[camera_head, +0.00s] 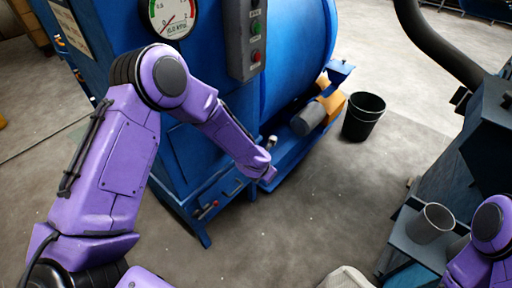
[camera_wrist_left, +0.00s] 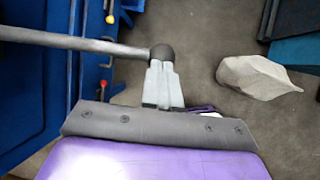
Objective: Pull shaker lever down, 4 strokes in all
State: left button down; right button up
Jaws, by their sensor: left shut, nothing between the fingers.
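The lever I take for the shaker lever is a grey rod (camera_wrist_left: 80,41) ending in a dark ball knob (camera_wrist_left: 162,53) in the left wrist view. My left gripper (camera_wrist_left: 162,68) is shut and empty, with its fingertips right at the knob; I cannot tell whether they touch it. In the head view my left arm reaches across the front of the blue machine (camera_head: 180,155), and its wrist ends low by the machine's side. The fingers are hard to make out there. My right arm shows at the lower right edge, with its gripper out of view.
The machine carries a dial gauge (camera_head: 173,16) and a button box (camera_head: 246,40). Small yellow-tipped (camera_wrist_left: 111,19) and red-tipped (camera_wrist_left: 103,87) controls sit near the rod. A black bucket (camera_head: 362,120) stands on the floor. A grey cup (camera_head: 429,224) stands at right. A pale lump (camera_wrist_left: 257,79) lies apart.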

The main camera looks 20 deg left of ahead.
pick_arm(q)
jog(key=shift+s+d+f, duration=0.1)
jog(key=shift+s+f, duration=0.2)
jog(key=shift+f, duration=0.25)
jog(key=shift+s+d, duration=0.1)
jog(key=p+v, duration=0.2)
jog(key=v, duration=1.2)
jog(key=shift+d+r, duration=0.35)
jog(key=shift+w, duration=0.25)
